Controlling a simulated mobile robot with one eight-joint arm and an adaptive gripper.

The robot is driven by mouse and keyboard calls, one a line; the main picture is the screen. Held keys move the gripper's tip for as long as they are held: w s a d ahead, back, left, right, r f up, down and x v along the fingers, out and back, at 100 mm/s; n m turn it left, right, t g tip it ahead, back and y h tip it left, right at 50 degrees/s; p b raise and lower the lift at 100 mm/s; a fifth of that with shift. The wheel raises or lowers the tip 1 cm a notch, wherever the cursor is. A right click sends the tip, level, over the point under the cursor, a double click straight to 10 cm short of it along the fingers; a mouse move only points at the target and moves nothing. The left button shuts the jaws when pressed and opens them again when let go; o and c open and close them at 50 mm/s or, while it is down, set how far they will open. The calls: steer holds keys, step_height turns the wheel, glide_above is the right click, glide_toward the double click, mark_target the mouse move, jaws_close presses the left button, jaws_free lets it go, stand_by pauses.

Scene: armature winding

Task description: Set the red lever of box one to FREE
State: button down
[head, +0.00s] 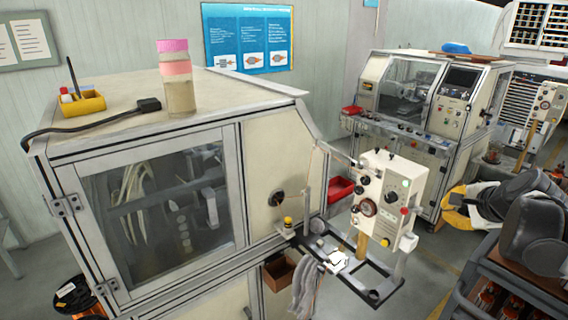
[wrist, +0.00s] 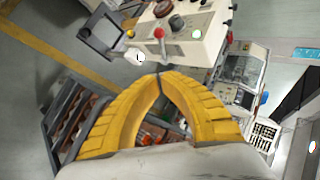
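A cream control box (head: 385,190) with dials and knobs stands on a bracket at the right of the near machine. Its panel also shows at the top of the wrist view (wrist: 208,50). A red-topped lever (wrist: 159,34) sticks out of that panel near its lower edge; a red spot (head: 404,211) shows on the box in the head view. I cannot read its setting or any box number. My gripper (wrist: 157,76) has yellow fingers whose tips meet, with nothing seen between them. It is apart from the lever, below it in the wrist view. In the head view it (head: 449,203) is right of the box.
A similar box (head: 545,105) stands at the far right by another machine (head: 425,95). A dark metal frame (head: 350,270) juts out under the near box. A cart with orange-brown parts (head: 510,290) is at the lower right. Floor shows between the box and the cart.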

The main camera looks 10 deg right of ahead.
glide_toward(411, 210)
steer(key=w+d+f, duration=0.2)
steer(key=d+f, duration=0.1)
steer(key=shift+w+a+f+p, duration=0.55)
steer(key=shift+w+a+f, duration=0.3)
steer(key=shift+w+a, duration=0.1)
steer(key=shift+a+f, duration=0.1)
